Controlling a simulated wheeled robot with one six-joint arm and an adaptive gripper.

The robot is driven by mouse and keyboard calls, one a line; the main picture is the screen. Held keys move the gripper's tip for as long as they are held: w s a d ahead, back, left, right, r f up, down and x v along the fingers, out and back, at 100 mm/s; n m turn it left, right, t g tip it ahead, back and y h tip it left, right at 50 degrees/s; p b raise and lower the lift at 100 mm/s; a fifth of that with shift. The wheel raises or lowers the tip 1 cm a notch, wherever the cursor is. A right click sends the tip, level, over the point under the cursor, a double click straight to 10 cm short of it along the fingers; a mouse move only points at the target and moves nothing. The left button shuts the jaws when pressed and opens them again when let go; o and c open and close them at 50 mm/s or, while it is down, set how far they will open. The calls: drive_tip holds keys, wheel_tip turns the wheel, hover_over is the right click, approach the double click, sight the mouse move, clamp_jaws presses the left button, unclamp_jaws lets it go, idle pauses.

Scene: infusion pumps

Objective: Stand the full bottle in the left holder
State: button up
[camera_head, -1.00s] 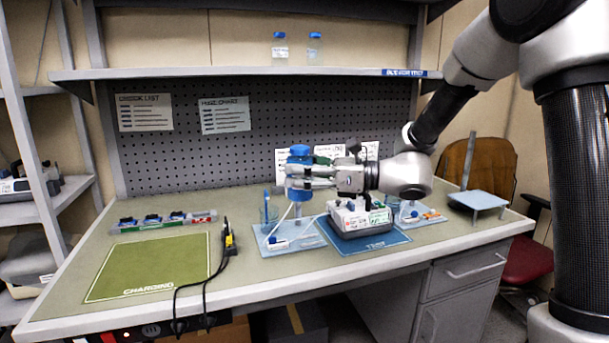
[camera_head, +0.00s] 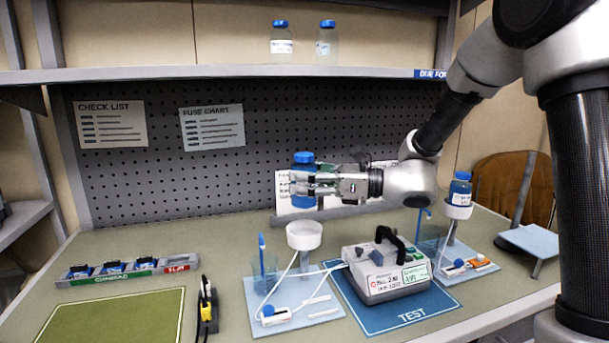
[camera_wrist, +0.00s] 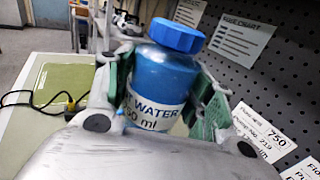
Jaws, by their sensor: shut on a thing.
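My gripper (camera_head: 306,186) is shut on a bottle with blue contents and a blue cap (camera_head: 303,158). In the wrist view the bottle (camera_wrist: 162,80) sits between the green-padded fingers, its label reading "WATER" and "ml". The bottle looks upright. The left holder (camera_head: 304,236), a white ring cup on a stand, is empty in the head view. The bottle shows above it with a small gap; their distance in depth is hard to tell. The right holder (camera_head: 457,210) carries another blue-capped bottle (camera_head: 460,189).
A pump with a black handle (camera_head: 388,272) stands on the blue TEST mat (camera_head: 412,316) between the holders. A blue-tipped stick stands in a glass (camera_head: 263,272) beside the left holder. A fuse tray (camera_head: 125,268) and green mat (camera_head: 110,318) lie left. Two bottles stand on the shelf (camera_head: 200,75).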

sight(304, 205)
drive_tip(key=shift+f, duration=2.7)
drive_tip(key=shift+f, duration=0.2)
drive_tip(key=shift+f, duration=0.4)
drive_tip(key=shift+f, duration=0.95)
drive_tip(key=o, duration=1.7)
drive_tip(key=shift+r, duration=0.1)
